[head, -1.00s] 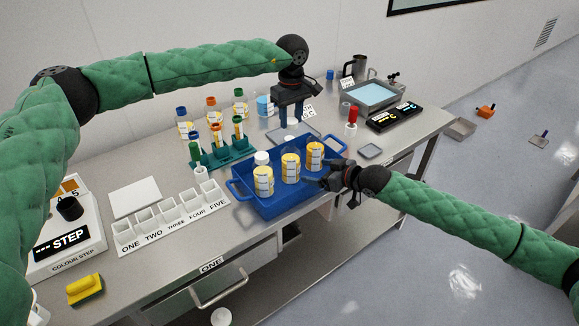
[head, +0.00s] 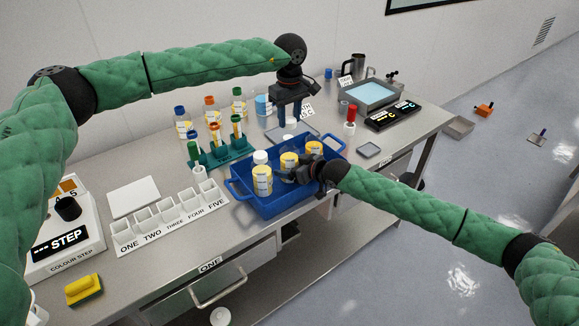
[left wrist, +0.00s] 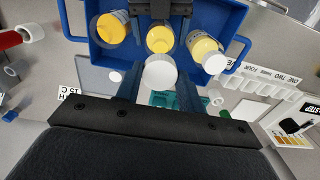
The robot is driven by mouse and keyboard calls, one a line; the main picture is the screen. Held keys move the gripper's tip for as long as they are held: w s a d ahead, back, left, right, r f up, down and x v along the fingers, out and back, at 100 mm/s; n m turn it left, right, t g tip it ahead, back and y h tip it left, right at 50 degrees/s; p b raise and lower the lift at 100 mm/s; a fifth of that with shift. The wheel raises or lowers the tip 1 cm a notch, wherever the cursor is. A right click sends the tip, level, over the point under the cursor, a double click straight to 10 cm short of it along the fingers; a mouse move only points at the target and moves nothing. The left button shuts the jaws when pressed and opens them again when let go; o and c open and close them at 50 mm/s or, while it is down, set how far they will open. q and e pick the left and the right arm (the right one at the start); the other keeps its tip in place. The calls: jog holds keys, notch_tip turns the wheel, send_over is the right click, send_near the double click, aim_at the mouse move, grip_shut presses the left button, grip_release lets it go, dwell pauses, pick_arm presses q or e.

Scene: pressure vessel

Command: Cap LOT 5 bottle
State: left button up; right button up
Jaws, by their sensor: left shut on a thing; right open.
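A blue tray (head: 283,205) holds three bottles with yellow labels; their lot numbers are too small to read. The left bottle (head: 262,181) has a white cap. The middle bottle (head: 289,160) and right bottle (head: 314,149) show no caps, and their yellow insides show in the left wrist view. My left gripper (head: 289,122) is shut on a white cap (left wrist: 160,71), held above and behind the tray. My right gripper (head: 292,172) is open at the middle bottle, its fingers close to the bottle's sides; contact is unclear. It partly hides the middle and right bottles.
Behind the tray stand a green rack (head: 224,155) with tubes and several capped bottles. A row of white numbered bins (head: 168,218) is to the left. A red-topped tube (head: 350,121) and a water bath (head: 371,94) are to the right.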

jog(key=shift+w+a+f, duration=0.1)
jog(key=c, duration=1.5)
pick_arm(q)
send_over(289, 143)
jog(key=shift+f, duration=2.4)
pick_arm(e)
jog(key=shift+o, duration=0.2)
pick_arm(q)
jog(key=shift+f, duration=0.1)
jog(key=shift+f, duration=0.8)
jog(key=shift+f, duration=0.55)
